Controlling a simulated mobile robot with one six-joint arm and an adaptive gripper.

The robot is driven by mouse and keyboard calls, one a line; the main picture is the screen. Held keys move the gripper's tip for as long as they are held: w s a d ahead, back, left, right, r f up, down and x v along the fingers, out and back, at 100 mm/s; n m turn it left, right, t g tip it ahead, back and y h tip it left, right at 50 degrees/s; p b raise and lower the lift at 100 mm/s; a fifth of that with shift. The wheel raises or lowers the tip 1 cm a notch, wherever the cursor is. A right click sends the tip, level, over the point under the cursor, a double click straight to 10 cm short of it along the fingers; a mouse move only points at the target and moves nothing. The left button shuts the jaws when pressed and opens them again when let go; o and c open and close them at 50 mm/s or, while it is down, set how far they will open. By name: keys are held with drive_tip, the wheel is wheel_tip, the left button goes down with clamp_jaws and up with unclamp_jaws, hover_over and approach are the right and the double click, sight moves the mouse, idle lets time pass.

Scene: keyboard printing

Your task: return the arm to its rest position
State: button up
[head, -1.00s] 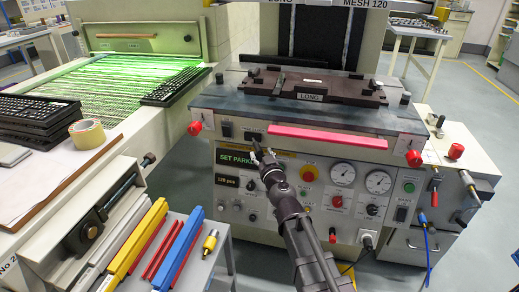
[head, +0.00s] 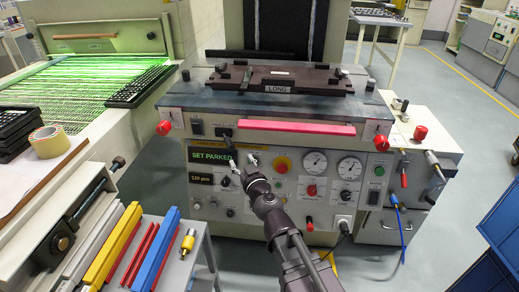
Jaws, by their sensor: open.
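My gripper (head: 242,165) is in front of the machine's control panel (head: 287,215), just right of the lit green display reading "SET PARKED" (head: 209,156). Its fingers are apart and nothing shows between them. My arm runs up from the bottom of the head view to the panel. Whether a fingertip touches the panel or the dark lever above it, I cannot tell.
A pink-red bar (head: 296,128) runs along the machine's front, under a dark fixture marked LONG (head: 280,78). A grey stand (head: 184,270) at lower left holds coloured bars. A green-lit conveyor (head: 75,104) lies left.

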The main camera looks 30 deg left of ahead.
drive_tip(key=shift+w, duration=0.1)
drive_tip(key=w+d+f+m+t+h, duration=0.25)
drive_tip(key=w+d+m+h, duration=0.4)
drive_tip(key=d, duration=0.85)
drive_tip(key=w+d+f+m+t+h, duration=0.1)
drive_tip(key=w+d+f+m+h, duration=0.3)
drive_tip(key=w+d+h, duration=0.8)
drive_tip(key=s+d+f+m+g, duration=0.1)
drive_tip(key=s+d+f+g, duration=0.15)
drive_tip(key=d, duration=0.45)
drive_tip(key=s+d+f+g, duration=0.1)
drive_tip(key=d+f+g, duration=0.15)
drive_tip(key=d, duration=0.35)
drive_tip(key=s+d+f+m+g, duration=0.1)
drive_tip(key=s+d+f+g, duration=0.15)
drive_tip(key=d, duration=0.45)
drive_tip(key=s+d+f+n+g+y, duration=0.1)
drive_tip(key=s+d+f+g+y, duration=0.35)
drive_tip(key=s+d+g, duration=0.45)
wheel_tip(320, 180, up, 35)
drive_tip(key=s+a+t+p, duration=0.1)
drive_tip(key=t+p, duration=0.1)
drive_tip(key=p, duration=3.2)
drive_tip(key=shift+a+f+p, duration=0.15)
drive_tip(key=shift+f+p, duration=0.05)
drive_tip(key=shift+p, duration=0.15)
